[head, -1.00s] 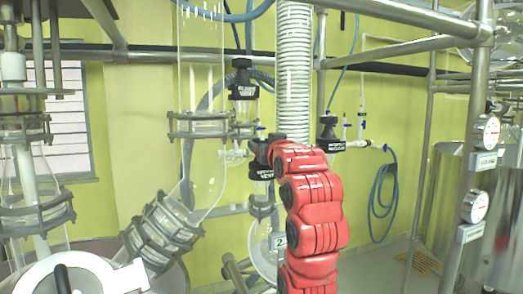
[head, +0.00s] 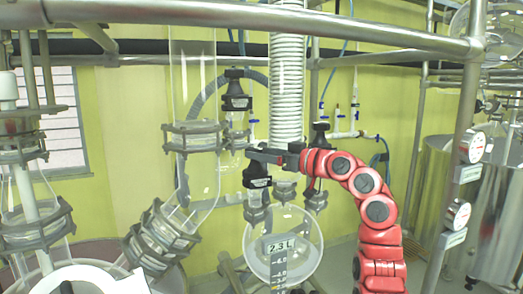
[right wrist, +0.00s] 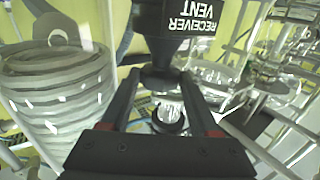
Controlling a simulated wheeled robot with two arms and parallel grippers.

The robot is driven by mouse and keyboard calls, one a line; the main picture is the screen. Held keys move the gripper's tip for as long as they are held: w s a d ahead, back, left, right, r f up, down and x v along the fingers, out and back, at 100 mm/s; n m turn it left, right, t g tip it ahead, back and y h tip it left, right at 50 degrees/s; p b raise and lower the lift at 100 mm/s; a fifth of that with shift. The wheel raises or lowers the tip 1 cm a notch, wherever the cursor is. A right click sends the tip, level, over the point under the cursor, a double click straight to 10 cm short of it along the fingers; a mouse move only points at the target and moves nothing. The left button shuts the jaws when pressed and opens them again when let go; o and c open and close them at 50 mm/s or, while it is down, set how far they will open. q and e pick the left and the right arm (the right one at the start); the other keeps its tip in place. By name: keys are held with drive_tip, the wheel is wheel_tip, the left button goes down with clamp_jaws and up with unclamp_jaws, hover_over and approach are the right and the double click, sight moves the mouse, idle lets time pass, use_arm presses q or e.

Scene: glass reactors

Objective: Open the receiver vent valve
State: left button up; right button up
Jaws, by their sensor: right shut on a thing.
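The receiver vent valve is a black knob (right wrist: 190,22) with white "RECEIVER VENT" lettering, upside down in the right wrist view. In the head view the black valve (head: 257,174) stands above the round glass receiver (head: 300,250). My right gripper (right wrist: 164,66) has its two black fingers closed on the lower part of the knob. In the head view the right gripper (head: 266,155) reaches the valve from the right, at the end of the red arm. The jaws partly cover the valve's top. My left gripper is out of view.
Another black-capped valve (head: 236,97) hangs above and left, and one more (head: 320,135) stands to the right. Glass piping (head: 195,80) stands left. A metal rail (head: 270,16) crosses the top.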

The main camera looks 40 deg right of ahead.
idle(0.5)
drive_tip(key=o, duration=1.3)
drive_tip(key=shift+o, duration=0.4)
drive_tip(key=shift+a, duration=0.1)
